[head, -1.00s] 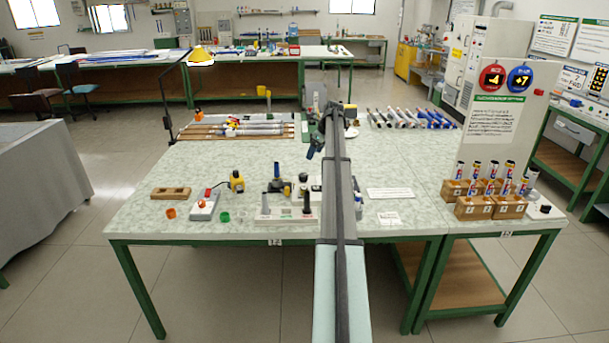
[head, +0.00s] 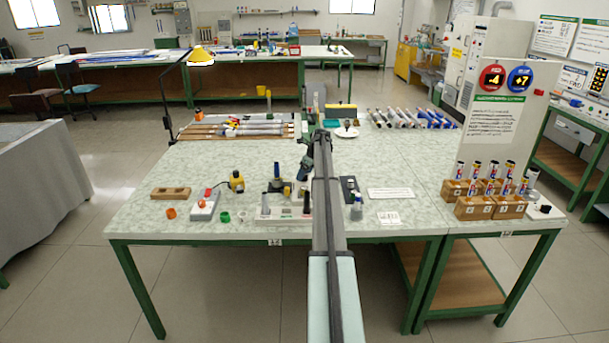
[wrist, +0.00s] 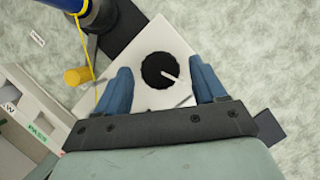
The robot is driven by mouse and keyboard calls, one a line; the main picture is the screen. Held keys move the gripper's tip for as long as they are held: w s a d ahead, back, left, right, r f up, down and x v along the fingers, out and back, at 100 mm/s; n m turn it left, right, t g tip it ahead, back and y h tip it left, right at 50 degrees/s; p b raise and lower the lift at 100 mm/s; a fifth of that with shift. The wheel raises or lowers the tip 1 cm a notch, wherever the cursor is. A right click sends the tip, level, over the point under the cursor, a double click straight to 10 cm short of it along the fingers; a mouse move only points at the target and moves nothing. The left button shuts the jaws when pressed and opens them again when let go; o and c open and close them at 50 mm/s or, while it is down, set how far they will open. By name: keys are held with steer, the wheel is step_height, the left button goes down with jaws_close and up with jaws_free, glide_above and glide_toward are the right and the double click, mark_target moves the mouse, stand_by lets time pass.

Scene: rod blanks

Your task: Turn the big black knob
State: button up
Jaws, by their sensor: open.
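The black round knob (wrist: 158,70) with a white pointer line sits on a white square plate (wrist: 165,28) in the wrist view. My gripper (wrist: 161,72) is open, with one blue finger on each side of the knob and a gap on both sides. The pointer slants toward the right finger. I cannot tell how far the fingertips are above the plate. In the head view my arm hides this knob. A smaller-looking black knob on a white box (head: 544,210) stands at the table's right front corner.
A dark post with a yellow cord (wrist: 98,12) and a yellow cylinder (wrist: 77,76) stand close to the plate's left side. A white labelled tray (wrist: 28,120) lies further left. Wooden blocks holding several rods (head: 474,208) stand at right. The green-white tabletop (head: 240,165) has free room behind.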

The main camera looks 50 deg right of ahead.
steer(key=shift+w+f, duration=0.15)
steer(key=shift+f, duration=0.25)
steer(key=c, duration=1.1)
steer(key=shift+o, duration=0.2)
steer(key=n+y, duration=0.1)
steer(key=n, duration=0.2)
steer(key=shift+w+d+n, duration=0.1)
steer(key=shift+d+n, duration=0.05)
steer(key=shift+n, duration=0.25)
steer(key=shift+n+g+y, duration=0.7)
steer(key=shift+n+g, duration=0.1)
steer(key=shift+n, duration=1)
